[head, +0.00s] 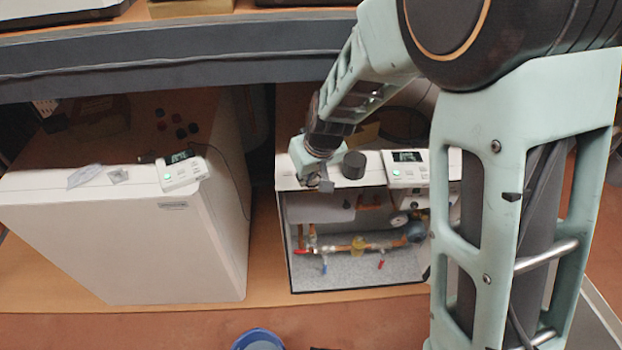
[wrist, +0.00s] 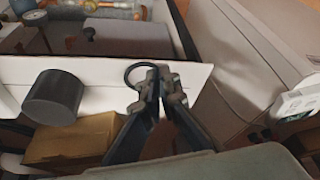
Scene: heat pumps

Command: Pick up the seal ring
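The seal ring (wrist: 127,73) is a thin dark ring at the top of the wrist view, over the white top edge of the open heat pump. My gripper (wrist: 162,78) has its two fingertips close together at the ring's right side. It looks shut on that side of the ring, with the rest of the ring sticking out to the left. The fingertips hide part of the ring. In the head view my gripper (head: 318,183) is low over the open unit's top front edge, and the ring is too small to make out there.
A dark cylinder (head: 353,165) stands on the top edge beside my gripper; it also shows in the wrist view (wrist: 54,97). A control panel (head: 407,168) is to its right. A closed white heat pump (head: 150,240) stands to the left. A cardboard box (wrist: 72,143) is behind the edge.

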